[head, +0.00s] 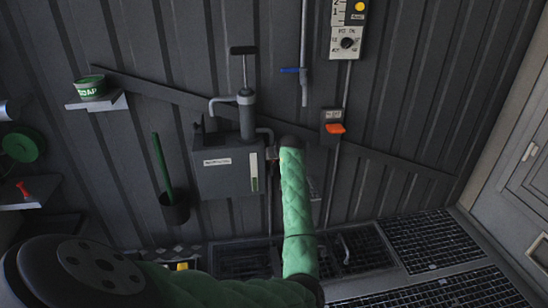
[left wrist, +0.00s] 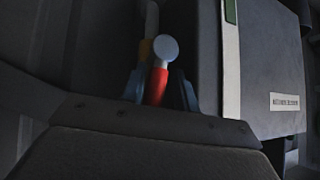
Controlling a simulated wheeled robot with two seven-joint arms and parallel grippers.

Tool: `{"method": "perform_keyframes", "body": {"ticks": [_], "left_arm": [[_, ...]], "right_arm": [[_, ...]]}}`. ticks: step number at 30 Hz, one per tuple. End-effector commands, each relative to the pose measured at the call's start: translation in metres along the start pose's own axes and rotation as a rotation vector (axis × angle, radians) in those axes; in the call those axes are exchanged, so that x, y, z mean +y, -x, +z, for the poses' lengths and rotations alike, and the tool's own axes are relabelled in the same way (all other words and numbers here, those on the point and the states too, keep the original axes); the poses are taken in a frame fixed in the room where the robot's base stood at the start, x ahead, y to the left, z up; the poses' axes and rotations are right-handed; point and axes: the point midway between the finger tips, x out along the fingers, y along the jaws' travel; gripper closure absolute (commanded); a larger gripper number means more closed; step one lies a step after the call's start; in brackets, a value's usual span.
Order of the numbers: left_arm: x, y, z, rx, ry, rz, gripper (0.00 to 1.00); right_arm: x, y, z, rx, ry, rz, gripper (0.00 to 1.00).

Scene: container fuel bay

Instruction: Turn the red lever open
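A red lever (left wrist: 157,88) stands out in the left wrist view, with a round pale grey end (left wrist: 165,48) just above it. My left gripper (left wrist: 161,88) has one finger on each side of the red lever, and the fingers look apart. I cannot tell whether either finger touches it. In the head view my green left forearm reaches up to the right side of a grey pump box (head: 228,170). My wrist hides the gripper and most of the lever there. My right gripper is in neither view.
A blue-handled pipe (head: 303,70) and a gauge panel (head: 347,30) hang above. A black holder (head: 174,208) with a green stick and a shelf (head: 97,103) are to the left. Floor grates (head: 430,240) lie below.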

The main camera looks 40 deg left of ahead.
Motion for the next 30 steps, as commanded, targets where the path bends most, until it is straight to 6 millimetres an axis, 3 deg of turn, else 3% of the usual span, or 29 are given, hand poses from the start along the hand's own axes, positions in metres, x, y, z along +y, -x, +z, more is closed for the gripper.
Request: {"method": "perform_keyframes", "body": {"ticks": [8, 21, 30], "left_arm": [[-0.003, 0.002, 0.001, -0.002, 0.001, -0.004, 0.61], [-0.001, 0.064, -0.001, 0.0, 0.001, -0.002, 0.61], [-0.002, 0.079, -0.001, 0.0, 0.001, -0.002, 0.61]], "right_arm": [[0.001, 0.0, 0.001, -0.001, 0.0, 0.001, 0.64], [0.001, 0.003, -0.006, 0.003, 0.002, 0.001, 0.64], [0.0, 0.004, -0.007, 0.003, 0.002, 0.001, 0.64]]}}
